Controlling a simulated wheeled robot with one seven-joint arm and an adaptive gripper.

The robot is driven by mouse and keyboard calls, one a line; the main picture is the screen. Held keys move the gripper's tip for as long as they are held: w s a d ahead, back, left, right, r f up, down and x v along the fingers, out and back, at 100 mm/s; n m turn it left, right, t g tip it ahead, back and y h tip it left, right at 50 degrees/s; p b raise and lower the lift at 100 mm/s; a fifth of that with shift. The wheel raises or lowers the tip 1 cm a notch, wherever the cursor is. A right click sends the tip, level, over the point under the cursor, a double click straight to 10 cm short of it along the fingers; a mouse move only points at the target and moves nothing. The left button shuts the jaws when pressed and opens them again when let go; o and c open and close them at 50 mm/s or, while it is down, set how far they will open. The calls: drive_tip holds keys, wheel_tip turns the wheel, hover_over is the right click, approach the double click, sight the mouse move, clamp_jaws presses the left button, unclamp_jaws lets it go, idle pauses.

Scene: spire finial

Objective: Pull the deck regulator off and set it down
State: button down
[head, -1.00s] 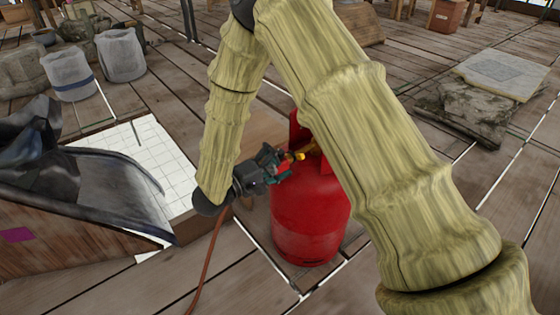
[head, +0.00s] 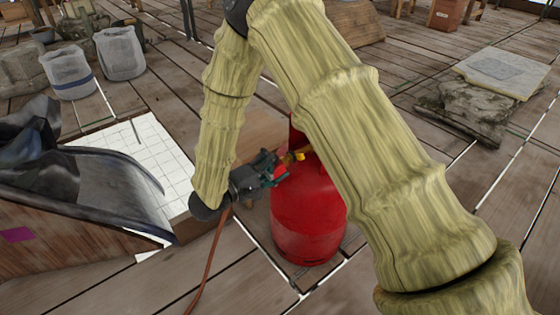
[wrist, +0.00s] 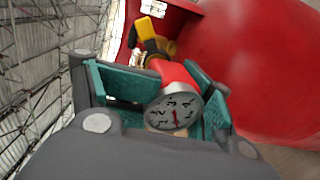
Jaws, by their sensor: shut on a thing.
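The deck regulator, a red body with a round dial gauge (wrist: 174,110), sits between the teal-padded fingers of my gripper (wrist: 165,95) in the wrist view. My gripper is shut on it. In the head view my gripper (head: 277,168) is at the left side of the red gas cylinder's (head: 308,222) upper part. The cylinder stands upright on the deck, and its red wall also fills the right of the wrist view (wrist: 250,60). A yellow-tipped part (wrist: 150,28) lies just beyond the regulator. I cannot tell whether the regulator still touches the valve.
An orange hose (head: 206,268) runs down from near my gripper to the deck. A white gridded board (head: 150,150) and a dark draped box (head: 80,245) are at left. Grey buckets (head: 120,55) stand behind. Planks right of the cylinder are partly clear; a rocky slab (head: 470,105) lies farther right.

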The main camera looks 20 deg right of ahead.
drive_tip(key=shift+p+v, duration=1.25)
drive_tip(key=shift+v, duration=1.2)
drive_tip(key=w+r+n+t+y+p, duration=0.2)
drive_tip(key=r+n+t+y+p, duration=0.2)
drive_tip(key=r+p, duration=0.5)
drive_tip(key=w+d+r+n+t+y+p, duration=0.1)
drive_tip(key=r+n+t+y+p, duration=0.3)
drive_tip(key=p, duration=1.3)
drive_tip(key=w+d+r+n+t+y+p, duration=0.1)
drive_tip(key=w+r+n+t+y+p, duration=0.2)
drive_tip(key=r+n+y+p, duration=0.3)
wheel_tip(320, 180, up, 10)
drive_tip(key=w+y+p, duration=0.1)
drive_tip(key=y+p, duration=0.2)
drive_tip(key=p, duration=0.4)
drive_tip(key=shift+d+t, duration=0.15)
drive_tip(key=shift+t, duration=0.25)
drive_tip(key=s+r, duration=0.2)
drive_tip(key=s, duration=0.4)
drive_tip(key=shift+r, duration=0.4)
drive_tip(key=shift+s, duration=0.1)
